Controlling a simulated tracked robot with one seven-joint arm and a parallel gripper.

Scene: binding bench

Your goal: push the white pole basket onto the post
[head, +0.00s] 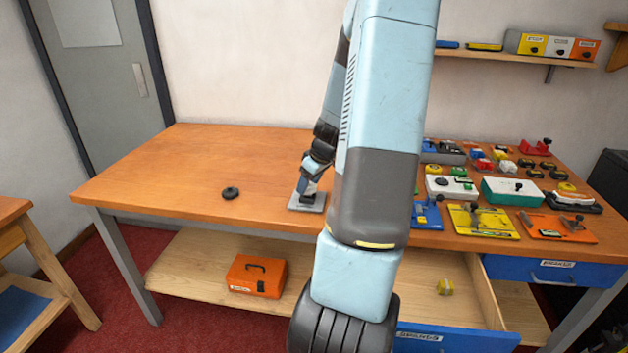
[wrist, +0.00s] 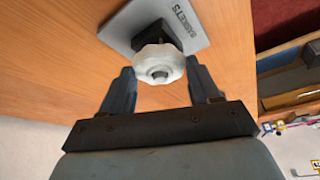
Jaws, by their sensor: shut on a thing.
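The white pole basket (wrist: 158,62) is a round, scalloped piece with a dark opening in its middle. My gripper (wrist: 161,78) is shut on it, one finger on each side. The black post (wrist: 154,34) shows just beyond the basket, on a grey plate (wrist: 202,22) lettered "BASKETS". Basket and post overlap in the wrist view; I cannot tell how far the basket is on the post. In the head view my gripper (head: 308,192) points down over the plate (head: 294,205) at the bench's front edge.
A black round piece (head: 230,193) lies left on the wooden bench (head: 165,170), with clear room around it. Several coloured fixtures crowd the right, including a yellow plate (head: 490,232). An open drawer below holds a yellow piece (head: 446,286). An orange box (head: 250,283) stands on the lower shelf.

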